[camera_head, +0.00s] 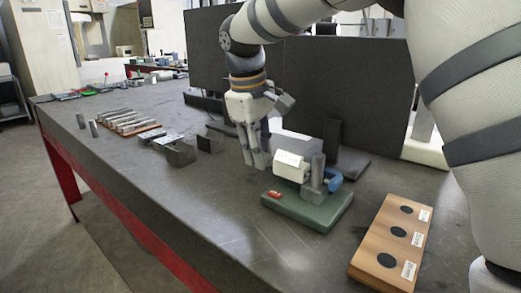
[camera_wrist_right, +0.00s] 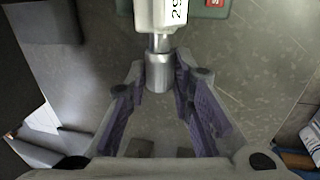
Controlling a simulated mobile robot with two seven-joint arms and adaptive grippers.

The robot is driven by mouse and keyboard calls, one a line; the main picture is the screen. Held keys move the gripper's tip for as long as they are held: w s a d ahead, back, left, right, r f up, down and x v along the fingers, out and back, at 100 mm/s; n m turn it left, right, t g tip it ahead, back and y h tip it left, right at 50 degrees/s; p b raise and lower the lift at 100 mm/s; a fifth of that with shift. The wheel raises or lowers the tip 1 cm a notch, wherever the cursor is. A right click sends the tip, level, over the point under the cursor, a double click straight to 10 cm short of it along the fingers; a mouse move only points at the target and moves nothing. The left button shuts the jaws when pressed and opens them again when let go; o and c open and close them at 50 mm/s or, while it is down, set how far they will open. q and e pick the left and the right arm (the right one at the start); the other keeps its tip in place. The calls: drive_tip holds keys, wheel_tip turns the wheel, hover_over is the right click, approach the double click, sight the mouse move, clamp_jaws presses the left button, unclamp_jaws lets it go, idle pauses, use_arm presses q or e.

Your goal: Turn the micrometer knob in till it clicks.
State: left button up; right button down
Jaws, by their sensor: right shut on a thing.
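The micrometer has a white body (camera_head: 291,166) and a blue frame (camera_head: 333,181). It sits in a grey stand on a green base (camera_head: 310,208) on the dark table. Its silver knob (camera_wrist_right: 158,75) points toward my right wrist camera, below the white body with printed digits (camera_wrist_right: 172,12). My right gripper (camera_head: 257,160) reaches down to the knob end of the micrometer. In the right wrist view its purple-padded fingers (camera_wrist_right: 157,72) close around the knob from both sides. In the head view the fingers hide most of the knob. My left gripper is not in view.
A wooden block (camera_head: 392,243) with three black discs and white labels lies at the front right. Metal bars on a wooden tray (camera_head: 143,134) and dark metal blocks (camera_head: 181,154) stand to the left. A dark panel (camera_head: 320,85) rises behind. The table front is clear.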

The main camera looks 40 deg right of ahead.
drive_tip(key=shift+a+f+t+h, duration=0.1)
drive_tip(key=shift+t+h, duration=0.15)
drive_tip(key=shift+h, duration=0.6)
drive_tip(key=shift+a+r+t+h, duration=0.1)
drive_tip(key=shift+a+t+h, duration=0.1)
drive_tip(key=shift+h, duration=0.6)
drive_tip(key=shift+a+f+t+h, duration=0.1)
drive_tip(key=shift+t+h, duration=0.15)
drive_tip(key=shift+h, duration=0.6)
drive_tip(key=c, duration=1.4)
unclamp_jaws()
drive_tip(key=shift+s, duration=0.1)
drive_tip(key=v, duration=0.7)
drive_tip(key=shift+a+r, duration=0.2)
drive_tip(key=shift+r, duration=0.15)
drive_tip(key=shift+s, duration=0.1)
